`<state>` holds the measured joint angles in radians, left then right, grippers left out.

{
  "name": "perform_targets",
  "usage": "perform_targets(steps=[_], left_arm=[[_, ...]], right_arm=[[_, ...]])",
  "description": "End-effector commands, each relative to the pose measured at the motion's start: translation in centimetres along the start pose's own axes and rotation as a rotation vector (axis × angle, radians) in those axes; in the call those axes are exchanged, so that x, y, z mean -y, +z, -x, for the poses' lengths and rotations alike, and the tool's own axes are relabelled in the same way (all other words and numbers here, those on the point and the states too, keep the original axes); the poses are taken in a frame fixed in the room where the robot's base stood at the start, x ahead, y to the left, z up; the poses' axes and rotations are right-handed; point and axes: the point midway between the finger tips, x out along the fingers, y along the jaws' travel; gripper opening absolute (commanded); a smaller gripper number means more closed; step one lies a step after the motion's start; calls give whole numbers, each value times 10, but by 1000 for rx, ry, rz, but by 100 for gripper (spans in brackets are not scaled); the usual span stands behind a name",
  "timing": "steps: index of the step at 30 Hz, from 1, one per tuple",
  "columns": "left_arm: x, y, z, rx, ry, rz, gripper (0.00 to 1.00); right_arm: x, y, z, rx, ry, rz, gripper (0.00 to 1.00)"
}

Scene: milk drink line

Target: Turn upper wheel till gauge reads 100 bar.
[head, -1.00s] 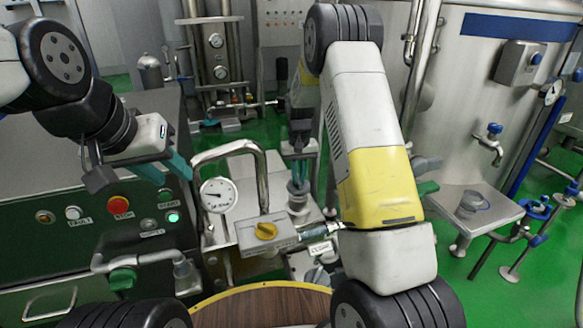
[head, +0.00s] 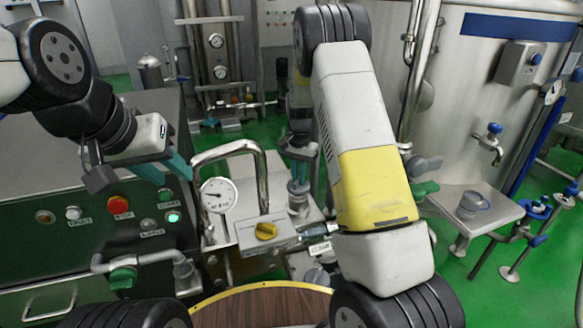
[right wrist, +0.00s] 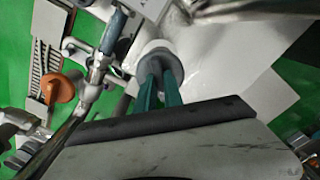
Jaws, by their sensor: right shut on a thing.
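The round white gauge (head: 218,195) stands by the bent steel pipe, left of centre in the head view. Its dark needle points roughly left; the numbers are too small to read. My right gripper (head: 298,187) reaches down from above to a grey round wheel (head: 299,205) behind the gauge. In the right wrist view its teal fingers (right wrist: 158,92) are close together on the grey wheel (right wrist: 163,57), covering part of it. I cannot make out the wheel's turn angle. My left gripper (head: 165,171) is empty, its teal fingers apart, above the green control panel.
The control panel (head: 110,215) with a red button is at left. A steel tank (head: 475,90) and a small side table (head: 478,205) with a cup stand at right.

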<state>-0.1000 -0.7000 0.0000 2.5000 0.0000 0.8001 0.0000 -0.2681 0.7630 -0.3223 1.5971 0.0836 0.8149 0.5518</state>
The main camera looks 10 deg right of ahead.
Motion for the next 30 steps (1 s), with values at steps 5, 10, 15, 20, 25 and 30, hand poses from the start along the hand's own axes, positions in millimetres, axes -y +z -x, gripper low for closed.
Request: perform_targets(steps=[5, 10, 15, 20, 25, 30], left_arm=[[0, 0, 0, 0, 0, 0, 36], [0, 0, 0, 0, 0, 0, 36], [0, 0, 0, 0, 0, 0, 36], [0, 0, 0, 0, 0, 0, 36], [0, 0, 0, 0, 0, 0, 36], [0, 0, 0, 0, 0, 0, 36]], right_arm=[[0, 0, 1, -1, -1, -15, 0], [0, 0, 1, -1, -1, -16, 0], [0, 0, 1, -1, -1, -15, 18], [0, 0, 1, -1, -1, -14, 34], [0, 0, 0, -1, 0, -14, 34], [0, 0, 9, -1, -1, -14, 34]])
